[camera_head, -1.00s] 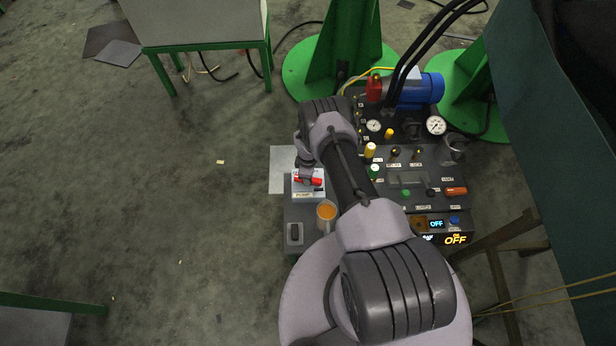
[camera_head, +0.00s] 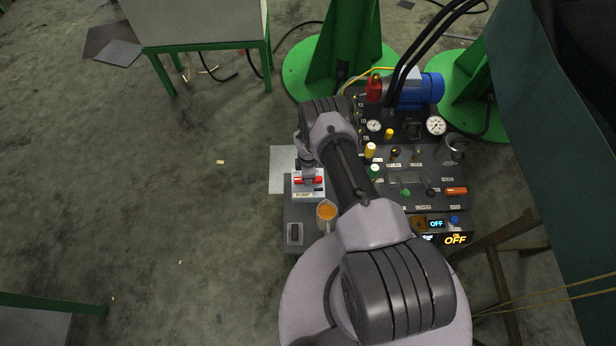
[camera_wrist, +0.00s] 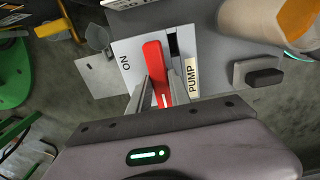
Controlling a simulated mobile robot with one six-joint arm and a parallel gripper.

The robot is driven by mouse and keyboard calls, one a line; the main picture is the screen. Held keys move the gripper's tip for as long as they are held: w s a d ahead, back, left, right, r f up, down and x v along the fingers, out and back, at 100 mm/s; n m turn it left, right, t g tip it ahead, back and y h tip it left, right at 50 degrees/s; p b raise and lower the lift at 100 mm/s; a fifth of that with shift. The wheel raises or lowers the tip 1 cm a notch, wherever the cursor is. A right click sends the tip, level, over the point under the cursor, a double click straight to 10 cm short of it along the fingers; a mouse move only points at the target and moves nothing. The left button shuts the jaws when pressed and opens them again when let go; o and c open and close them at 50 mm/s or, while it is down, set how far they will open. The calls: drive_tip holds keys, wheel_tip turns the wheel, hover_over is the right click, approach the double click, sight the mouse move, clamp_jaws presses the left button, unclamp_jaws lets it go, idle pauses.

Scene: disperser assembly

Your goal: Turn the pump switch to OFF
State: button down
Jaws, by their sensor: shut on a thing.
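The pump switch (camera_head: 308,190) is a pale box with a red handle (camera_head: 314,180), left of the panel in the head view. In the wrist view the red handle (camera_wrist: 153,58) lies across the pale switch plate (camera_wrist: 129,48), with "ON" printed to its left and a dark slot to its right. A "PUMP" label (camera_wrist: 192,80) is at the right edge. My gripper (camera_wrist: 160,90) is shut on the red handle, one finger on each side. Any OFF marking on the plate cannot be made out.
A cup of orange liquid (camera_head: 326,213) stands just below the switch, beside my arm; its side shows in the wrist view (camera_wrist: 250,25). A dark rocker switch (camera_head: 294,233) is on the same grey base. The control panel (camera_head: 410,205) with gauges, knobs and "OFF" displays is to the right.

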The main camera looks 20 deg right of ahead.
drive_tip(key=c, duration=1.2)
unclamp_jaws()
wheel_tip(320, 180, up, 17)
drive_tip(key=p, duration=0.8)
drive_tip(key=shift+r, duration=0.2)
